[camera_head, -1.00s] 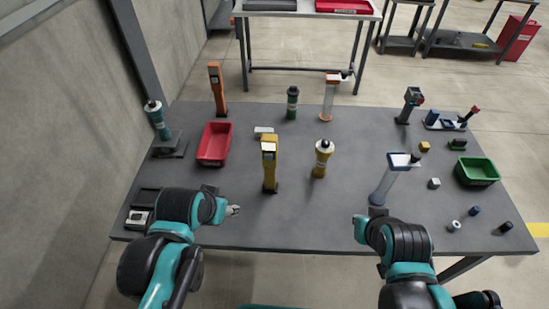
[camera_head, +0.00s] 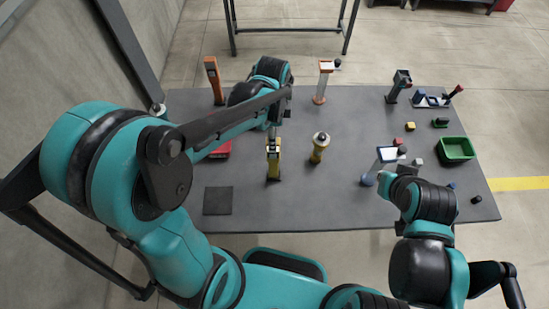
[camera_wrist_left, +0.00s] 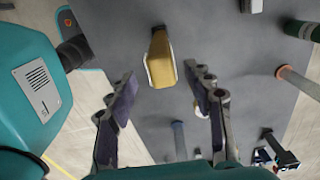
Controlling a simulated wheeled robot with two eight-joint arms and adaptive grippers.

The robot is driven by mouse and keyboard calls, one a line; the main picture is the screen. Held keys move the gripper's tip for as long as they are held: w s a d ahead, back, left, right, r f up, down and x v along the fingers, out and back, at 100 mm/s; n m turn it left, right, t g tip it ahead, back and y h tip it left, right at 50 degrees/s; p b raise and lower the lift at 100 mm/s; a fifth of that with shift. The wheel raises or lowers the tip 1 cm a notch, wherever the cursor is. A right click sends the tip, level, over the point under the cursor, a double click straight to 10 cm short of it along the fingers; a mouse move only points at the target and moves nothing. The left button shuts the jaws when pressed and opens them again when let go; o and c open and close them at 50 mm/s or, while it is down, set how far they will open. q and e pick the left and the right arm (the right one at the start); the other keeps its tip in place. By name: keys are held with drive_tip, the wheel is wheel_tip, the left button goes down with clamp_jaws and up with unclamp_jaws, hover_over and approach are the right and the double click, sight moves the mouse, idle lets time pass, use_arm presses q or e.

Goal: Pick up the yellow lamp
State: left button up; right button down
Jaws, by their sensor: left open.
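An upright boxy yellow lamp (camera_head: 273,168) stands on the grey table, left of its middle. In the left wrist view the lamp (camera_wrist_left: 160,66) shows from above, just beyond the fingertips. My left gripper (camera_head: 272,132) points down at the lamp's top, partly hidden by my own arm in the head view. In the left wrist view the left gripper (camera_wrist_left: 165,100) is open, its fingers spread to either side and nothing held between them. My right gripper (camera_head: 389,173) is beside the blue-and-white stand; its jaws are too small to judge.
A yellow cylinder with a pale top (camera_head: 319,148) stands close right of the lamp. A blue-and-white stand (camera_head: 383,163) and green bin (camera_head: 456,149) are farther right. A red bin (camera_head: 221,150) is partly behind my left arm. The table front (camera_head: 300,208) is clear.

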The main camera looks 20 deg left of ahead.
use_arm(q)
wheel_tip(320, 180, down, 4)
drive_tip(key=shift+w+f+b, duration=0.1)
drive_tip(key=shift+f+b, duration=0.1)
drive_tip(key=shift+b, duration=0.25)
clamp_jaws()
drive_tip(key=shift+r, duration=0.15)
